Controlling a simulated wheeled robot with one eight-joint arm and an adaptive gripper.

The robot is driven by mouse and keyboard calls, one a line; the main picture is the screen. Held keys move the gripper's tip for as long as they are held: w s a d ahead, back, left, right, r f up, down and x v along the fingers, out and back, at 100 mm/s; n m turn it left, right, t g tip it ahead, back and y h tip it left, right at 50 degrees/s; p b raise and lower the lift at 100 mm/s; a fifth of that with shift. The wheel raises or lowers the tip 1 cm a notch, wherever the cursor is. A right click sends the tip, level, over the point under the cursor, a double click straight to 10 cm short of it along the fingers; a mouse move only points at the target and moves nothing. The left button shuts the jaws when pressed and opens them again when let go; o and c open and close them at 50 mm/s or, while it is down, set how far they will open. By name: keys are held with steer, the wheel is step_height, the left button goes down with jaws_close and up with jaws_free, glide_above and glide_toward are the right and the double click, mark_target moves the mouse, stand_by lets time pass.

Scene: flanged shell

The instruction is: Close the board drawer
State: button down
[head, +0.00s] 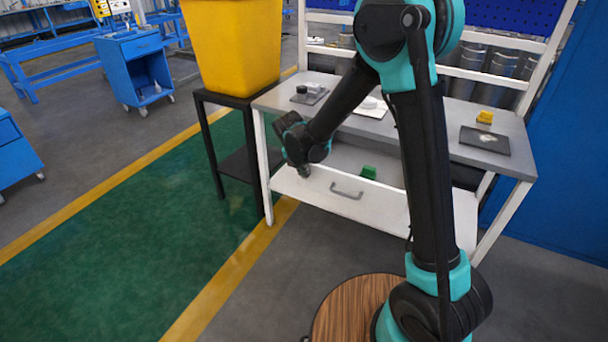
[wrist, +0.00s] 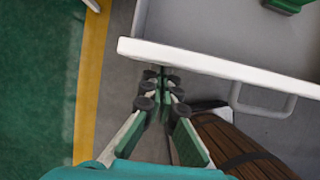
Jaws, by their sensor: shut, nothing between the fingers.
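The board drawer (head: 312,190) is a white drawer under the grey workbench, and it stands pulled out. Its grey handle (head: 347,193) is on the front. In the wrist view the drawer's white front edge (wrist: 220,67) crosses the upper right, with the handle (wrist: 268,110) below it. My gripper (head: 305,171) is shut and empty at the left part of the drawer front. In the wrist view my gripper's fingertips (wrist: 160,75) are just in front of that edge, near its left corner. I cannot tell whether they touch it.
A green block (head: 368,172) lies in the drawer. On the grey workbench (head: 430,130) are a yellow block (head: 485,117) and dark plates. A yellow bin (head: 232,45) stands on a black stand to the left. The green floor (head: 120,205) at left is clear.

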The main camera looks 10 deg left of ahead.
steer(key=w+d, duration=0.2)
steer(key=w, duration=0.5)
steer(key=w+d, duration=0.3)
steer(key=w, duration=0.4)
steer(key=w+d, duration=0.3)
steer(key=w, duration=0.5)
steer(key=shift+w+d, duration=0.25)
steer(key=shift+w, duration=0.45)
steer(key=shift+r, duration=0.1)
